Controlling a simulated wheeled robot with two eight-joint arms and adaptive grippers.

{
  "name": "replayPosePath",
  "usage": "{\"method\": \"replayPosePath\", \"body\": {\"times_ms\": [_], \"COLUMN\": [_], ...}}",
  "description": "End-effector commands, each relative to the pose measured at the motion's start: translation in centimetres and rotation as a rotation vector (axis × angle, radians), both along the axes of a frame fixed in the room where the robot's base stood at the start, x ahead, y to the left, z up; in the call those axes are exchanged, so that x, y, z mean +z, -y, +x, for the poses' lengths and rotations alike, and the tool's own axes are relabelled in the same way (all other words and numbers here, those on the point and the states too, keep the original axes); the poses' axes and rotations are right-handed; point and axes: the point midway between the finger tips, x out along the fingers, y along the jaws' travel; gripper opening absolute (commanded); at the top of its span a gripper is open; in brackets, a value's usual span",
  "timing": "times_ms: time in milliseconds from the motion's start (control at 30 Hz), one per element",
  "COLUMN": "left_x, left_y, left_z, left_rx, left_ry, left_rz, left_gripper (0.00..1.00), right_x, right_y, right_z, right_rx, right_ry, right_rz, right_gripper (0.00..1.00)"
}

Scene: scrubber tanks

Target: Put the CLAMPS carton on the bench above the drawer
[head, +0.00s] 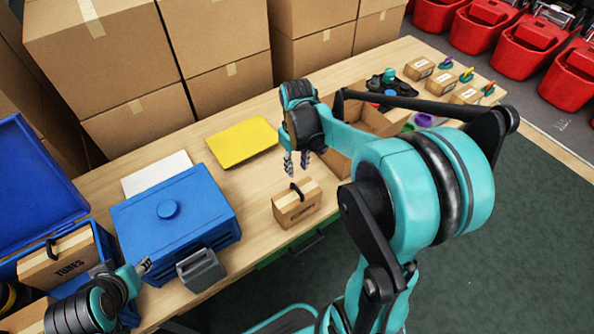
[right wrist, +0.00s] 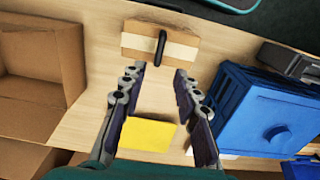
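A small brown carton (head: 297,205) with a black handle on top stands upright on the bench (head: 255,180) near its front edge. Its printed label is too small to read surely. In the right wrist view the carton (right wrist: 140,42) lies just beyond the fingertips. A green drawer front (head: 290,248) shows under the bench edge below it. My right gripper (head: 297,163) is open and empty, above and behind the carton, apart from it; its spread fingers also show in the right wrist view (right wrist: 160,75). My left gripper (head: 142,266) is by the blue toolbox; its fingers are unclear.
A blue toolbox (head: 165,215) and a yellow tray (head: 240,142) are left of the carton. An open cardboard box (head: 337,165) is to its right. A TUBES carton (head: 58,262) sits in an open blue case. Small boxes (head: 418,69) stand at the far right.

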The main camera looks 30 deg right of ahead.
Motion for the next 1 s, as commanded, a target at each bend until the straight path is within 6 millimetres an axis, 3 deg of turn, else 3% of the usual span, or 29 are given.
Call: {"method": "replayPosePath", "body": {"times_ms": [233,500,700,1000], "left_x": [0.2,0.2,0.2,0.2], "left_y": [0.0,0.0,0.0,0.0], "left_z": [0.0,0.0,0.0,0.0], "left_rx": [0.0,0.0,0.0,0.0], "left_ry": [0.0,0.0,0.0,0.0], "left_rz": [0.0,0.0,0.0,0.0], "left_gripper": [0.4,0.4,0.4,0.4], "right_x": [2.4,5.7,6.0,5.9], "right_y": [-1.6,-6.9,-9.6,-10.7], "right_z": [-1.3,-6.2,-9.1,-10.3], "right_rx": [-0.005,-0.038,-0.062,-0.077], "right_ry": [0.066,0.346,0.53,0.623], "right_rz": [-0.014,-0.029,-0.001,0.026], "right_gripper": [0.31,0.31,0.31,0.31]}}
